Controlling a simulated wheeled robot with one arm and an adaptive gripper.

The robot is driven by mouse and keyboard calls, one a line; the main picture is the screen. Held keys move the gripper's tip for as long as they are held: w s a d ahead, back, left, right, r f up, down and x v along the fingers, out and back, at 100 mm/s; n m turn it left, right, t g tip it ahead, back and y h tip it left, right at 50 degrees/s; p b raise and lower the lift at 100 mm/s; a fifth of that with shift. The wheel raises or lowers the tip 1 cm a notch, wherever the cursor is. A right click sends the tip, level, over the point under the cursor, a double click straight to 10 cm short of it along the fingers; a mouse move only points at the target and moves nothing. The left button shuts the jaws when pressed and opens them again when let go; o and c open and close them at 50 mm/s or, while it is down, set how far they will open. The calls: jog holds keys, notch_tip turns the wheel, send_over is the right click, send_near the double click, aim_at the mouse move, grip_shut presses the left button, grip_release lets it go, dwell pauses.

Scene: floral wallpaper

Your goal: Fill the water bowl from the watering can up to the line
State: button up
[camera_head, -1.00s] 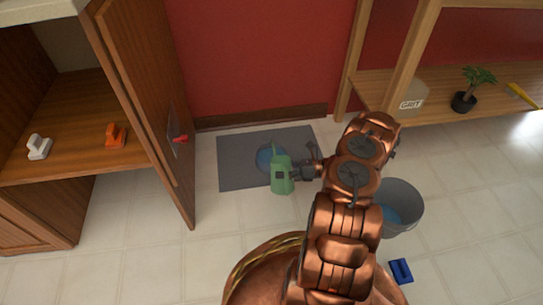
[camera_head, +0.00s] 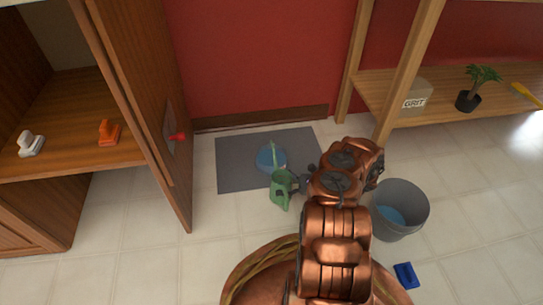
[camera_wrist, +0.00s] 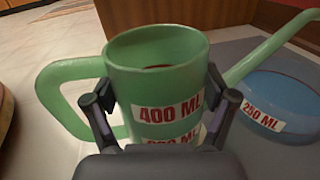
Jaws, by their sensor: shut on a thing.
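The green watering can (camera_head: 281,194) is held by my gripper (camera_head: 296,181), above the front edge of the mat. In the wrist view the can (camera_wrist: 155,65) sits between the two fingers of my gripper (camera_wrist: 165,120), which are shut on its body. It carries a "400 ML" label and a lower label partly hidden by my gripper. Its handle is at left and its spout points right, toward the bowl. The blue water bowl (camera_head: 266,161) sits on the grey mat (camera_head: 235,172), partly behind the spout. In the wrist view the bowl (camera_wrist: 290,95) shows a "250 ML" label. The water level is not visible.
A grey bucket (camera_head: 412,205) with blue inside stands right of my arm, with a blue object (camera_head: 404,275) nearer. An open cabinet door (camera_head: 150,130) stands at left. A shelf (camera_head: 440,108) holds a grit box (camera_head: 414,96) and a plant (camera_head: 470,98).

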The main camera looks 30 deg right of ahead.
jog(key=shift+r+p, duration=1.05)
jog(key=shift+r, duration=1.5)
